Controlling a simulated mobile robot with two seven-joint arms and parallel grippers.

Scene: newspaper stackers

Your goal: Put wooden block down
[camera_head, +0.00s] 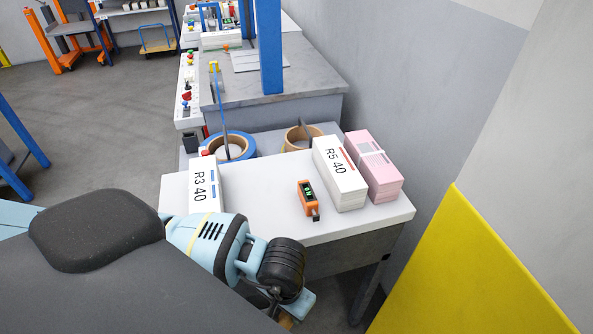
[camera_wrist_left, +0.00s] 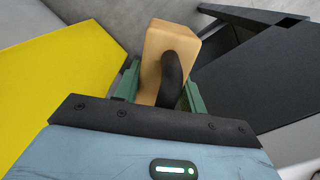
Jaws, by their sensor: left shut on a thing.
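A tan wooden block (camera_wrist_left: 157,55) with a black curved handle-like part (camera_wrist_left: 171,80) on its near face shows in the left wrist view. My left gripper (camera_wrist_left: 160,92) is shut on it, with a green finger on each side. In the head view my left arm reaches in front of the white table, and the left gripper (camera_head: 288,308) is low, by the table's front edge. Only a small tan bit of the block (camera_head: 286,322) shows there, and the rest is hidden by the wrist. My right gripper is not in view.
Tape rolls lie behind. A yellow panel (camera_head: 470,280) stands at the right.

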